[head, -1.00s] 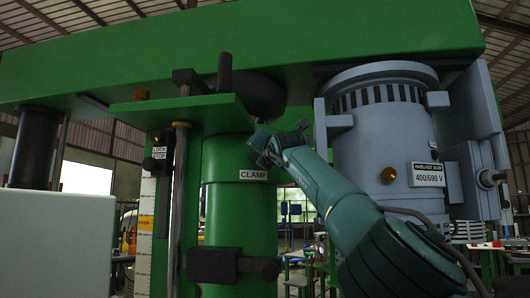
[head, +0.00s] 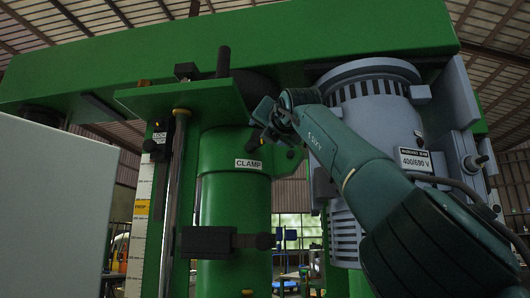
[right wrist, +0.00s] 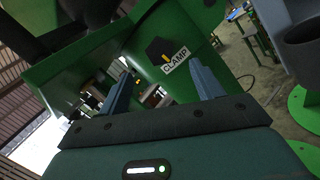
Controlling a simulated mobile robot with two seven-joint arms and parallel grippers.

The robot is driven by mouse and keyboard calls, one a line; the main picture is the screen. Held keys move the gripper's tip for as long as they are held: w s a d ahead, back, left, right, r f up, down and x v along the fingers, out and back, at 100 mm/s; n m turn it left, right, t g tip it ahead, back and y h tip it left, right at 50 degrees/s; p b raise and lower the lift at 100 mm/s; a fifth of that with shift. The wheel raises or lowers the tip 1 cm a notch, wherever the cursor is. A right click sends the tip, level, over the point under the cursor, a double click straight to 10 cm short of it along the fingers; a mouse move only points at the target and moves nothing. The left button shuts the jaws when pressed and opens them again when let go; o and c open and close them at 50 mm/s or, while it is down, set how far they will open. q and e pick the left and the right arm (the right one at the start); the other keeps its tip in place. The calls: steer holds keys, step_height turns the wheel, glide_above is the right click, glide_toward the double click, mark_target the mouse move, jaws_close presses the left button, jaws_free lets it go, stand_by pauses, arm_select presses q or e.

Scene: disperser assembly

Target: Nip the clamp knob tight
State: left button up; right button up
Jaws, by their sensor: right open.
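The clamp knob (right wrist: 160,50) is dark with a yellow mark and sits beside the white CLAMP label (right wrist: 175,60) in the right wrist view. In the head view the dark knob (head: 255,139) shows just above the CLAMP label (head: 249,164) on the green column (head: 235,205), partly hidden by my gripper. My right gripper (right wrist: 159,68) is open, with its two blue fingers apart. The knob appears between and beyond the fingertips, and nothing is held. In the head view the right gripper (head: 270,114) is up at the column, close to the knob. My left gripper is not in view.
A green beam (head: 240,45) spans overhead. A grey motor (head: 372,105) stands right of the column behind my right arm. A black block with a round end (head: 207,241) juts from the column lower down. A steel rod and a scale strip (head: 141,215) stand left. A pale box (head: 50,210) fills the left.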

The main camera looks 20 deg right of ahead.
arm_select(q)
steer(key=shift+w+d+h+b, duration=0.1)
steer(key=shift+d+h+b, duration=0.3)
steer(key=shift+b, duration=0.7)
arm_select(e)
steer(key=v, duration=0.3)
steer(key=shift+s, duration=0.25)
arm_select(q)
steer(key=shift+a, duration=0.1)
